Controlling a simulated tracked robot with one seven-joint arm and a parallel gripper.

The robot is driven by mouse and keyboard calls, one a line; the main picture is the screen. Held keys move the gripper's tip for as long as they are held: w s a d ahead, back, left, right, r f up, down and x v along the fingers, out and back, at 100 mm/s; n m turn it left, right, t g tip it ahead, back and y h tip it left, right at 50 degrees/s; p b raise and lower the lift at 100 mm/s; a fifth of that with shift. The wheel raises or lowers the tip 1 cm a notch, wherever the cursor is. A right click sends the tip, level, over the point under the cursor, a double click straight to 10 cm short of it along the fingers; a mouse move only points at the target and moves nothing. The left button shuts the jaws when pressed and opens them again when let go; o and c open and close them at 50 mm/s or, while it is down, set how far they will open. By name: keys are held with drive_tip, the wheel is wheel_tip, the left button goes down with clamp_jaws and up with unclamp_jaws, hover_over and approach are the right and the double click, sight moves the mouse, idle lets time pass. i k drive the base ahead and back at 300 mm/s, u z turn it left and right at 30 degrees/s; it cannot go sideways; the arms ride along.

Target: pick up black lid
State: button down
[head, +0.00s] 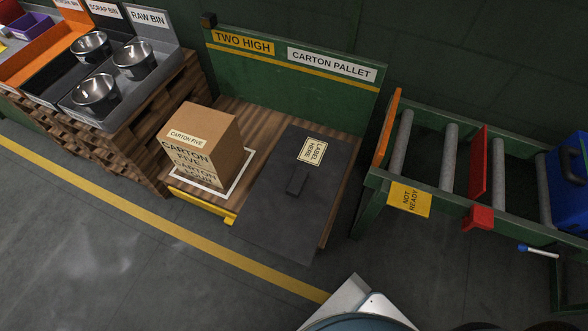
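A large flat black lid (277,219) lies over the right part of the wooden carton pallet (243,118). Its near end reaches out past the pallet's front edge over the floor. A dark block-like handle (296,184) stands on its upper face, and a cream "LABEL HERE" sticker (312,151) is close to its far end. I cannot tell what, if anything, is under it. My gripper does not show; only white and teal parts of my own body appear at the bottom edge.
A cardboard carton (212,138) stands on the pallet's left part, beside the lid. A green backboard (290,80) rises behind. A roller conveyor (447,155) with a red plate (478,162) is at right. Bins with steel bowls (97,94) stand at left. The front floor is clear.

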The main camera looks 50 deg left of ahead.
sight(285, 212)
drive_tip(key=z, duration=0.75)
drive_tip(key=i, duration=0.15)
drive_tip(key=u, duration=2.7)
drive_tip(key=k, duration=0.8)
drive_tip(key=u, duration=0.25)
drive_tip(key=i, duration=0.8)
drive_tip(key=u, duration=0.05)
